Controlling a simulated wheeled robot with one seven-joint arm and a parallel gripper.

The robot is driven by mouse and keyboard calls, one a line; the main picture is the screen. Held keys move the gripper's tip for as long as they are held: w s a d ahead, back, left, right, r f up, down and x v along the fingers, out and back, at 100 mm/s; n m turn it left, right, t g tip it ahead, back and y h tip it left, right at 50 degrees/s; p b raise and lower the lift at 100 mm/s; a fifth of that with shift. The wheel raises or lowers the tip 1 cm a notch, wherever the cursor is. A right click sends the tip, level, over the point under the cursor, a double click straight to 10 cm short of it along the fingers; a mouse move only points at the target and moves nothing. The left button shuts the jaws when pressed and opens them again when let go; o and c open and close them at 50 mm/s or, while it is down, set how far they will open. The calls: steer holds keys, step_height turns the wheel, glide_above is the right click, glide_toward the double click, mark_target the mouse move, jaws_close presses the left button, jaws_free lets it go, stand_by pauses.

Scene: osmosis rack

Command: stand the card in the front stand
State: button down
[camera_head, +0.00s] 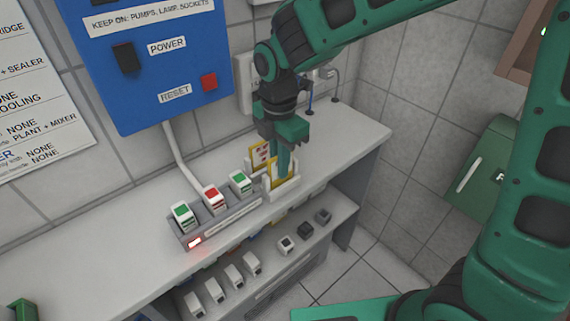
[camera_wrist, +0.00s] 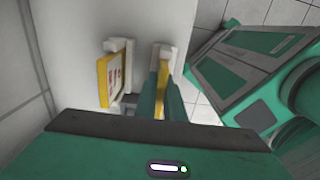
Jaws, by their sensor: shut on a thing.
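My gripper (camera_head: 282,160) points down over the white counter. In the wrist view my gripper (camera_wrist: 160,92) is shut on a yellow-edged card (camera_wrist: 163,78), seen nearly edge-on. The held card shows as a yellow strip in the head view (camera_head: 269,182). Its lower end is at the white front stand (camera_head: 284,190); the front stand also shows in the wrist view (camera_wrist: 162,49). I cannot tell how deep the card sits in it. A second yellow-framed card (camera_head: 260,155) stands upright in the rear stand (camera_head: 250,168), beside my gripper and apart from it.
A grey rack (camera_head: 233,216) with green-topped and red-topped cartridges stands left of the stands. A red light (camera_head: 195,243) glows on its front. A lower shelf (camera_head: 262,272) holds several small blocks. A blue panel (camera_head: 150,60) hangs on the wall. The counter's left part is clear.

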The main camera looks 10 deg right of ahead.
steer(key=shift+f, duration=0.3)
steer(key=c, duration=1.8)
jaws_free()
steer(key=shift+c, duration=0.2)
step_height(320, 180, up, 12)
steer(key=shift+r, duration=0.1)
